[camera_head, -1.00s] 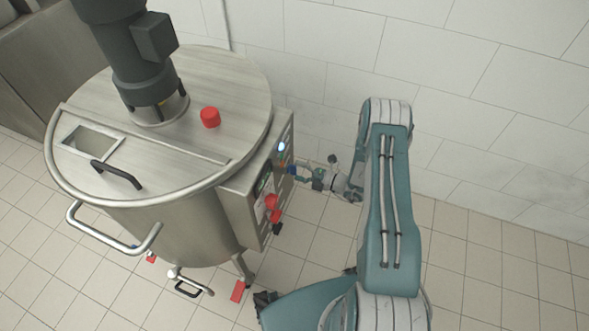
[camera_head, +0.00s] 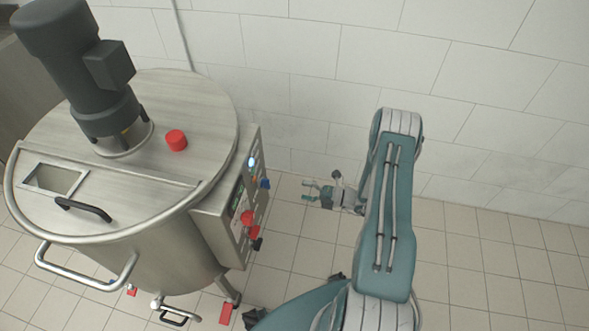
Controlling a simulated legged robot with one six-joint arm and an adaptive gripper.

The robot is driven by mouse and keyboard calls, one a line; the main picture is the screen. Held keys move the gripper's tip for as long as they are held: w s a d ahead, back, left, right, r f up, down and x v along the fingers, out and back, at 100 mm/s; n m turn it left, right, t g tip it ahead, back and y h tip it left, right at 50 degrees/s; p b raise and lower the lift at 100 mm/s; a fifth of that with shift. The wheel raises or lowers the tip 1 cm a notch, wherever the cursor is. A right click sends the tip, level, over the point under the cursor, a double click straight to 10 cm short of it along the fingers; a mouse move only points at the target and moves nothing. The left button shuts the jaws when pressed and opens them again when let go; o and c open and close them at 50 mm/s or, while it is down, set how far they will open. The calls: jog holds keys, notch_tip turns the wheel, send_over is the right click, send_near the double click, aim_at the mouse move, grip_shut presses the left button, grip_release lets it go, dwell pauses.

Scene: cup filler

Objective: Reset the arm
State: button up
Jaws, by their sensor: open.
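My gripper (camera_head: 309,190) is at the end of my teal arm, right of the tank's control panel. Its two fingers point left and are spread apart with nothing between them. The control panel (camera_head: 246,198) is a grey box on the right side of the steel tank (camera_head: 165,255). It bears a lit white button (camera_head: 252,162), a blue knob (camera_head: 265,183) and red parts (camera_head: 249,222). A clear gap with floor showing lies between my fingers and the panel.
The tank's lid carries a dark motor (camera_head: 90,75), a red cap (camera_head: 176,140) and a black handle (camera_head: 83,208). A steel bar handle (camera_head: 85,275) sticks out at the front left. A white tiled wall (camera_head: 290,80) stands behind. Tiled floor (camera_head: 480,265) is free at the right.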

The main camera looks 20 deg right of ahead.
jog(key=s+a+r+n+g+h, duration=0.1)
jog(key=s+a+r+n+g, duration=0.2)
jog(key=r+n, duration=0.5)
jog(key=a+r+n+g+h, duration=0.2)
jog(key=a+r+n+g, duration=0.2)
jog(key=r+n, duration=0.4)
jog(key=s+a+r+n+g+h, duration=0.1)
jog(key=s+a+r+n+g, duration=0.2)
jog(key=r+n, duration=0.5)
jog(key=s+r+n+t+h, duration=0.5)
jog(key=s+r+n+h, duration=0.5)
jog(key=s+r+n, duration=0.5)
jog(key=r+n, duration=0.2)
jog(key=n, duration=0.2)
jog(key=shift+h, duration=0.3)
